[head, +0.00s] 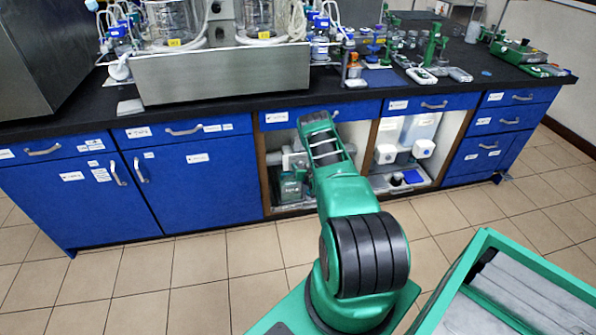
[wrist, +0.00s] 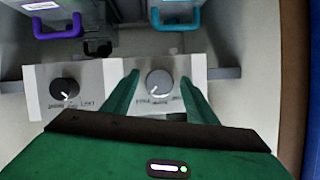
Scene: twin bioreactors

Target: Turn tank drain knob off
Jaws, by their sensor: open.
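In the wrist view, a round light-grey knob (wrist: 159,83) with a pointer line sits on a pale panel (wrist: 198,72). A black knob (wrist: 64,90) sits on a similar panel to its left. Small print lies below both knobs, too blurred to read surely, so I cannot tell which is the tank drain knob. My gripper (wrist: 158,77) is open, its green fingers on either side of the grey knob. I cannot tell whether they touch it. In the head view my arm reaches to the open cabinet bay, and the gripper and knobs are hidden.
A purple handle (wrist: 58,26) and a teal handle (wrist: 176,19) hang above the panels. The open bay has a wooden divider (head: 367,150) on its right. The blue cabinet doors (head: 200,185) and the black counter (head: 240,106) surround it.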

